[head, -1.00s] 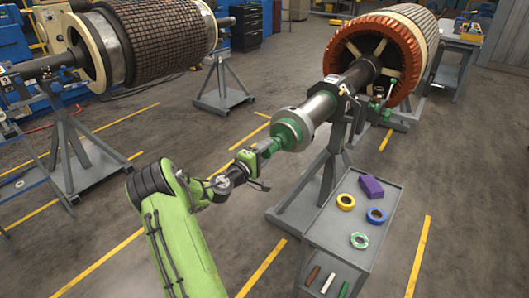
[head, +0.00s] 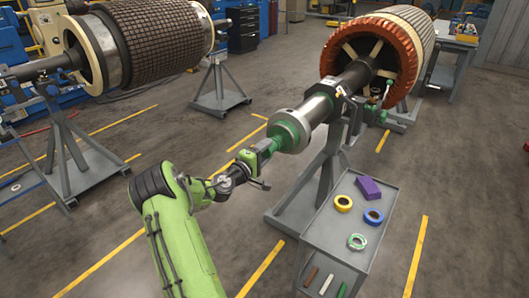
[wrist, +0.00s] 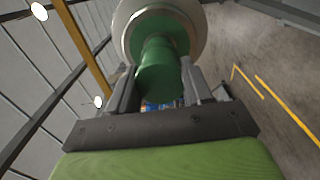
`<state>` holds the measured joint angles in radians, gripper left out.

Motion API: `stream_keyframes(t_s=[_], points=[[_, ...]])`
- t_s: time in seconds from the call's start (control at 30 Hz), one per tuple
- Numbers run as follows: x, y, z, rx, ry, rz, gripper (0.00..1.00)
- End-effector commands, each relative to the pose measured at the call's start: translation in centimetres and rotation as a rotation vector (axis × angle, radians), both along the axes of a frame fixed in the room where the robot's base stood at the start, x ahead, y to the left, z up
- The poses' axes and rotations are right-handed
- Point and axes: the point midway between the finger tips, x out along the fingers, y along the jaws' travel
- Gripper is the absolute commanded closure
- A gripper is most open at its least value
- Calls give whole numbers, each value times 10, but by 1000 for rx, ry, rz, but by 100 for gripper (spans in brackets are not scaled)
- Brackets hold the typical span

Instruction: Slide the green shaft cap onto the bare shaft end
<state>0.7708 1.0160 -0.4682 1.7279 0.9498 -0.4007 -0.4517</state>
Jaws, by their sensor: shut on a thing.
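The green shaft cap (head: 272,146) is at the near end of the shaft (head: 318,104), in line with it. My gripper (head: 264,152) is shut on the cap's narrow green stem. In the wrist view, the stem (wrist: 158,75) stands between the two fingers of my gripper (wrist: 155,88). Behind the stem, a round green face shows inside a silver ring (wrist: 128,38) at the shaft's end. The silver collar (head: 288,130) also shows in the head view. The contact between cap and shaft is hidden, so I cannot tell how deep the cap sits.
A grey stand (head: 325,170) supports the shaft, which leads to a copper-wound rotor (head: 408,75). A grey cart (head: 376,240) with tape rolls and a purple block (head: 368,188) stands right of my arm. Another rotor (head: 160,45) stands at left. Open floor lies between.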

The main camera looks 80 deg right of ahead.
Motion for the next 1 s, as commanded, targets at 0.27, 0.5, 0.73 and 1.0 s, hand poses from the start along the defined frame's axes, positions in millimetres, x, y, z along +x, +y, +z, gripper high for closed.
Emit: stream_keyframes(t_s=[0.27, 0.5, 0.73, 1.0], points=[[0, 0, 0, 0, 0, 0, 72], [-1, -1, 0, 0, 0, 0, 28], [-1, -1, 0, 0, 0, 0, 21], [-1, -1, 0, 0, 0, 0, 0]])
